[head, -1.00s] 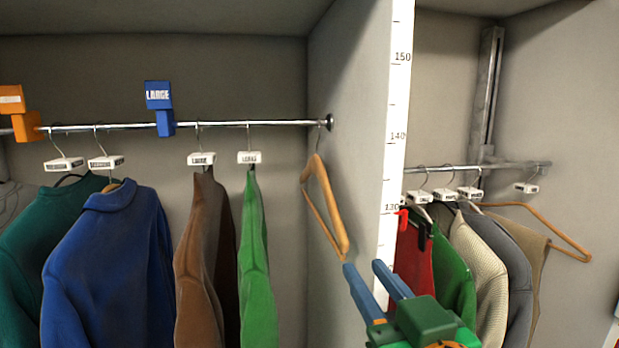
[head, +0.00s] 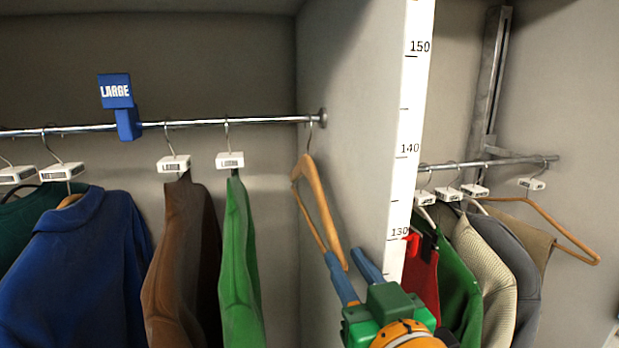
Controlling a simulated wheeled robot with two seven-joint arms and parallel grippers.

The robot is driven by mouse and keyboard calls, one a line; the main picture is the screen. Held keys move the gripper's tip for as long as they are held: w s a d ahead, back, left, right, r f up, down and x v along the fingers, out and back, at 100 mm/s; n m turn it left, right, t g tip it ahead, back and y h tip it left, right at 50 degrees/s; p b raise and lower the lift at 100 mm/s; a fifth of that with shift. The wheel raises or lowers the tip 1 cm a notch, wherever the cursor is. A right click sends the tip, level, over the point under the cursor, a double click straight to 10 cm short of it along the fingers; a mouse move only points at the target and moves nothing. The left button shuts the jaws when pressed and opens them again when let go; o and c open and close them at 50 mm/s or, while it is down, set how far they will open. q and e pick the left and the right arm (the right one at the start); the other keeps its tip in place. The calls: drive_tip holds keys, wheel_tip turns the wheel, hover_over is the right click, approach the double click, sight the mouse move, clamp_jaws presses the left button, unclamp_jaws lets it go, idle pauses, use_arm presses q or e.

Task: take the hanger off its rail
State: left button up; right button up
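A bare wooden hanger (head: 316,192) hangs by its metal hook near the right end of the left rail (head: 270,121), close to the dividing wall. My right gripper (head: 345,253) is open, with two blue fingers pointing up and away. In the picture the hanger's lower corner falls between the fingertips, near the left finger; I cannot tell whether they touch. A second wooden hanger (head: 560,247) hangs at the right end of the right rail (head: 515,161), by a beige garment (head: 525,233). My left gripper is out of view.
A green garment (head: 238,265), a brown one (head: 180,265) and a blue one (head: 80,265) hang left of the hanger. A blue LARGE marker (head: 116,92) sits on the left rail. The dividing wall (head: 350,130) has a white height scale (head: 411,130) on its front edge.

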sight(340, 252)
drive_tip(key=p+x, duration=0.1)
drive_tip(key=x, duration=0.3)
drive_tip(key=shift+w, duration=0.2)
drive_tip(key=shift+w+f, duration=0.2)
drive_tip(key=shift+w, duration=0.1)
drive_tip(key=shift+s, duration=0.2)
clamp_jaws()
drive_tip(key=shift+w+r, duration=0.1)
